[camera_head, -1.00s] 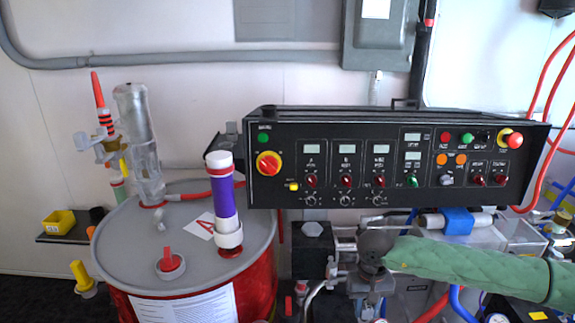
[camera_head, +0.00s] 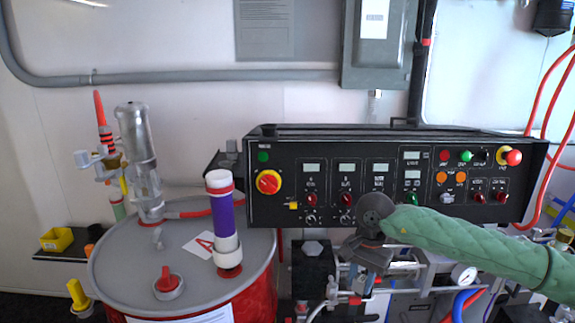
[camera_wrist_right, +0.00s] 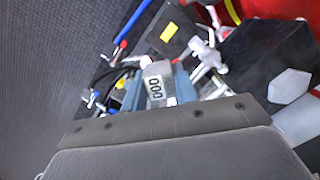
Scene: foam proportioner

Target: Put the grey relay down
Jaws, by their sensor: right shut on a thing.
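My right gripper (camera_head: 370,258) hangs in front of the lower edge of the black control panel, its arm in a green quilted sleeve coming in from the right. It is shut on the grey relay. In the right wrist view the relay (camera_wrist_right: 157,86) is a small grey block with a white label reading "000", just beyond the gripper body. Fingers and relay are hard to tell apart in the head view. I cannot tell whether the relay touches anything below it. My left gripper is not in view.
The black control panel (camera_head: 335,212) spans the middle right, close behind my right gripper. A red drum with a grey lid (camera_head: 120,262) stands left, bearing a purple-and-white tube (camera_head: 222,222). A black box (camera_head: 313,268), pipes and fittings crowd the space below the panel.

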